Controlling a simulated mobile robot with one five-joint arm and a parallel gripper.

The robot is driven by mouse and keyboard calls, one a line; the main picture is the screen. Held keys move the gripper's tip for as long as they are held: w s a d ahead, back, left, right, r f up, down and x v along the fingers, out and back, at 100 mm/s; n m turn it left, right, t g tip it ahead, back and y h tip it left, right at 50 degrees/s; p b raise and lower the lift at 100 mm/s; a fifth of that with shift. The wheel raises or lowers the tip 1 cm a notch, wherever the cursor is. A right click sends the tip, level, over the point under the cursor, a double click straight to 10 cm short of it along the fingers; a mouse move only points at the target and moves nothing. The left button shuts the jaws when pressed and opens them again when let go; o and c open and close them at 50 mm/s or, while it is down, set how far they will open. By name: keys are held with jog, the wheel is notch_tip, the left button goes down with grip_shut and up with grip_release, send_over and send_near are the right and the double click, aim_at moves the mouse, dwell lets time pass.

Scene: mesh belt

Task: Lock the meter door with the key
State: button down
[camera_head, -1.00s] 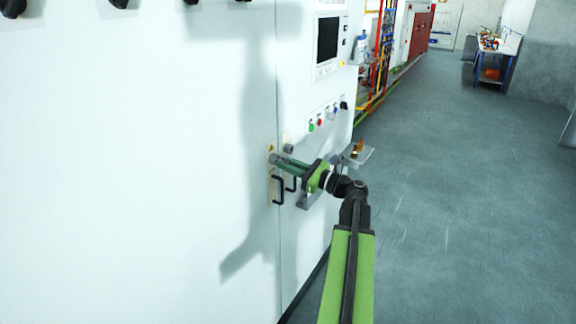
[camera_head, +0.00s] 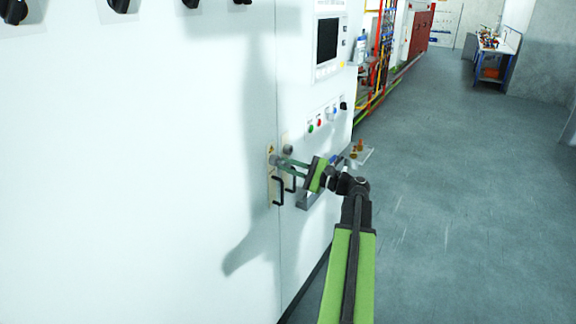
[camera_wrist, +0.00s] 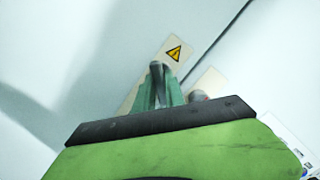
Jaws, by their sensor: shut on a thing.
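The white cabinet's left door (camera_head: 180,150) stands in line with the right panel, a thin seam between them. On its edge is a cream lock plate (camera_head: 270,193) with a black handle. My gripper (camera_head: 275,160) has its fingertips at the top of this plate. In the wrist view its green fingers (camera_wrist: 157,70) close on a small grey piece in front of the plate, below a yellow warning triangle (camera_wrist: 174,53). This piece looks like the key; its shape and how deep it sits in the lock are hidden.
A second plate with a grey round lock (camera_head: 288,150) and black handle sits just right of the seam. A small metal shelf (camera_head: 358,156) juts out behind my wrist. Buttons (camera_head: 319,123) and a screen (camera_head: 327,40) are above. The floor at right is clear.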

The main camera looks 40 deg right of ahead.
jog(key=shift+a+f+n, duration=0.1)
jog(key=shift+n, duration=1.2)
jog(key=shift+n+g+p, duration=0.3)
jog(key=shift+n+p, duration=0.05)
jog(key=shift+n, duration=0.75)
jog(key=shift+n+p, duration=0.35)
jog(key=shift+n, duration=0.55)
jog(key=shift+a+n, duration=0.1)
jog(key=shift+n, duration=0.8)
